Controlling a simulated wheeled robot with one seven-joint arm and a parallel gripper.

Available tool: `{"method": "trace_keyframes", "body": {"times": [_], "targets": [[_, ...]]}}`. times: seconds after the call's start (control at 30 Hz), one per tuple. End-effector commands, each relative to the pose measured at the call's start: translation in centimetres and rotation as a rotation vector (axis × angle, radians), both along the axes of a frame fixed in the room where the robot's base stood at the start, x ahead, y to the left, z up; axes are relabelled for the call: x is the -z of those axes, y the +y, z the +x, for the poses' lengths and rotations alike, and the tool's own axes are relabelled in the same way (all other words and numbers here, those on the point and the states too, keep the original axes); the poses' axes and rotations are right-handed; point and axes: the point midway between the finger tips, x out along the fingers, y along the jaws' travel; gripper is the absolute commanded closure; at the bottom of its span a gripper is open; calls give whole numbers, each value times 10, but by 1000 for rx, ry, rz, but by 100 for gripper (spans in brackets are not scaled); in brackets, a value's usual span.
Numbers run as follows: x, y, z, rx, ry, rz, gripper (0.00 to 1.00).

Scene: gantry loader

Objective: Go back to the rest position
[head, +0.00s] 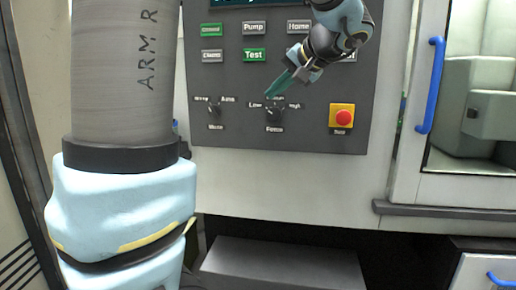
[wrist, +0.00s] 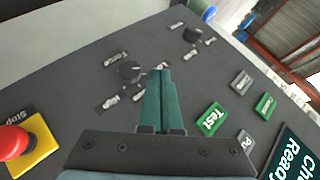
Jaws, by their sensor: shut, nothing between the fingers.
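My gripper (head: 273,92) is in front of the dark control panel (head: 225,135), with its green fingers pointing down and left toward the Force knob (head: 274,112). In the wrist view the fingers (wrist: 158,75) lie side by side, shut and empty. The Force knob (wrist: 130,72) is just beyond and left of the fingertips there. I cannot tell whether the tips touch it. The Mode knob (head: 215,110) is to the left on the panel. It also shows in the wrist view (wrist: 191,35).
The panel has a green Test button (head: 254,55), a grey Pump button (head: 254,28) and a red stop button (head: 342,117) on a yellow square. A blue door handle (head: 431,85) is on the right. A grey ledge (head: 280,265) lies below the panel.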

Motion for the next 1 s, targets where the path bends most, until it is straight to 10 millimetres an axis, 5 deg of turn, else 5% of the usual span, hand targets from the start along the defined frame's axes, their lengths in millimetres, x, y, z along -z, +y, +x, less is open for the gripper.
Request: {"method": "trace_keyframes", "body": {"times": [0.2,0.4,0.63,1.0], "targets": [[137,65,-47,-11,440,-214,100],[217,95,-108,-78,594,-534,100],[247,111,-138,-161,564,-714,100],[251,112,-140,-169,555,-732,100]]}}
